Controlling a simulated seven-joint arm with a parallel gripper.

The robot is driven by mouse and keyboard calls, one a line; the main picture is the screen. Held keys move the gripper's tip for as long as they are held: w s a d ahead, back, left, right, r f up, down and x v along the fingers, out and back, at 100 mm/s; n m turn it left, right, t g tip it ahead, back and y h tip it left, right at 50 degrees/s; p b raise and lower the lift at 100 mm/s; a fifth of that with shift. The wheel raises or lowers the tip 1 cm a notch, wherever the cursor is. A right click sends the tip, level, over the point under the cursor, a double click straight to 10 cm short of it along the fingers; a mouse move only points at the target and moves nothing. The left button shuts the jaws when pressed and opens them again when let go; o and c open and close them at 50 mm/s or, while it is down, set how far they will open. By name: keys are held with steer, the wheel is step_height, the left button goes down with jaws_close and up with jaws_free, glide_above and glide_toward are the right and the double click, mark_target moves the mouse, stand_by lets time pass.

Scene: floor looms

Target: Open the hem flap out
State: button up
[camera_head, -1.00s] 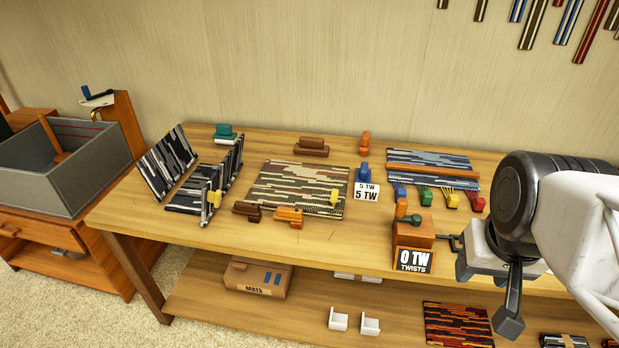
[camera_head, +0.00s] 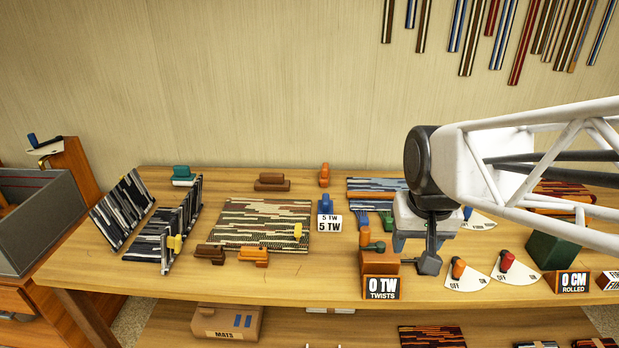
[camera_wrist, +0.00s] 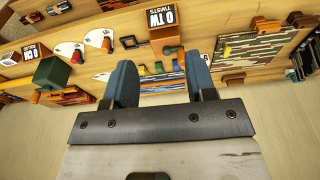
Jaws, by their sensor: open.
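A black, grey and white striped mat stands folded at the left of the bench, with a leaning panel (camera_head: 122,210) and a lower part carrying a yellow knob (camera_head: 175,243). A green, brown and cream mat (camera_head: 262,222) lies flat in the middle, with a yellow tab (camera_head: 298,231) at its right side. I cannot tell for certain which part is the hem flap. My gripper (camera_head: 414,250) is open and empty, right of the twists box and well right of both mats. In the wrist view its blue fingers (camera_wrist: 161,85) are apart with nothing between them.
The twists box (camera_head: 380,270) stands at the front edge, left of my gripper. A blue mat (camera_head: 372,190) behind is partly hidden by my arm. Orange (camera_head: 459,267) and red (camera_head: 506,261) levers and a green block (camera_head: 552,250) stand to the right.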

steer(key=w+a+f, duration=0.1)
steer(key=w+a, duration=0.1)
steer(key=w, duration=0.4)
steer(key=w+a+f, duration=0.1)
steer(key=w+a, duration=0.2)
steer(key=w, duration=0.3)
steer(key=g, duration=0.2)
glide_above(298, 228)
steer(key=f, duration=1.9)
steer(key=shift+s+d+f, duration=0.1)
steer(key=shift+s+d, duration=0.1)
steer(key=shift+s, duration=0.1)
steer(key=shift+w+a+f, duration=0.2)
steer(key=shift+a+f, duration=0.05)
steer(key=shift+f, duration=0.1)
steer(key=shift+f, duration=3.8)
steer(key=shift+c, duration=0.3)
jaws_close()
